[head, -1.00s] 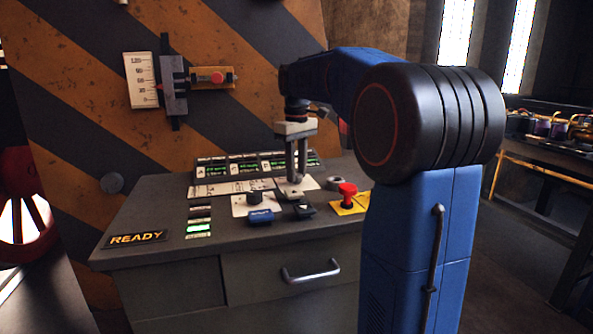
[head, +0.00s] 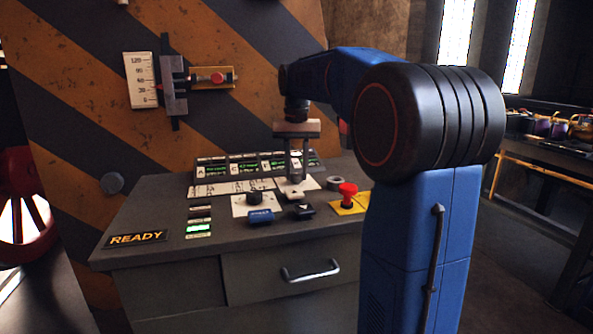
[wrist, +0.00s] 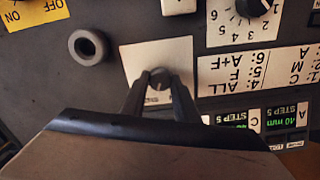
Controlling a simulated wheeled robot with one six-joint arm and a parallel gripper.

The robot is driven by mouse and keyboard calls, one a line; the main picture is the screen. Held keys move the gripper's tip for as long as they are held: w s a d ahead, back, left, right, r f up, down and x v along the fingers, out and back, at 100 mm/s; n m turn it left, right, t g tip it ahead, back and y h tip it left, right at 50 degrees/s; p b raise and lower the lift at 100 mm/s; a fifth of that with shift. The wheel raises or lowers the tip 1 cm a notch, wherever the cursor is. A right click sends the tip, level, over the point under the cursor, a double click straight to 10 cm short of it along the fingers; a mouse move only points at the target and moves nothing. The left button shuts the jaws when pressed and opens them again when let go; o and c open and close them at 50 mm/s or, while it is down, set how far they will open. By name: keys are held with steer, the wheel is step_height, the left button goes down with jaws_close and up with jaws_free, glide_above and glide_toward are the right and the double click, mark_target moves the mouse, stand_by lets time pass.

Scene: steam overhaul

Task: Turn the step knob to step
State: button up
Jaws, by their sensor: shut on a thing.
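My gripper (head: 297,179) points down over the sloping console top, its fingers shut on a small dark knob (wrist: 158,77) on a plain white plate (wrist: 130,58). The fingers hide most of the knob, and I cannot read its pointer or any markings. In the wrist view my gripper (wrist: 160,82) has one fingertip on each side of the knob. Beside it is another black knob (wrist: 258,4) on a numbered white plate (wrist: 226,38); it also shows in the head view (head: 254,198). Small green displays (wrist: 232,118) read "STEP 5".
A grey ring (wrist: 88,46) lies near the gripped knob. A red knob on a yellow plate (head: 348,193) is to its right. A blue button (head: 261,216) and a black button (head: 303,210) are in front. A lever gauge (head: 174,84) is on the striped wall.

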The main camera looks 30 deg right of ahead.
mark_target(297, 174)
steer(key=shift+m, duration=0.8)
steer(key=o, duration=1.1)
steer(key=shift+c, duration=0.2)
steer(key=shift+r, duration=0.1)
step_height(297, 174, up, 17)
steer(key=shift+s+r, duration=0.1)
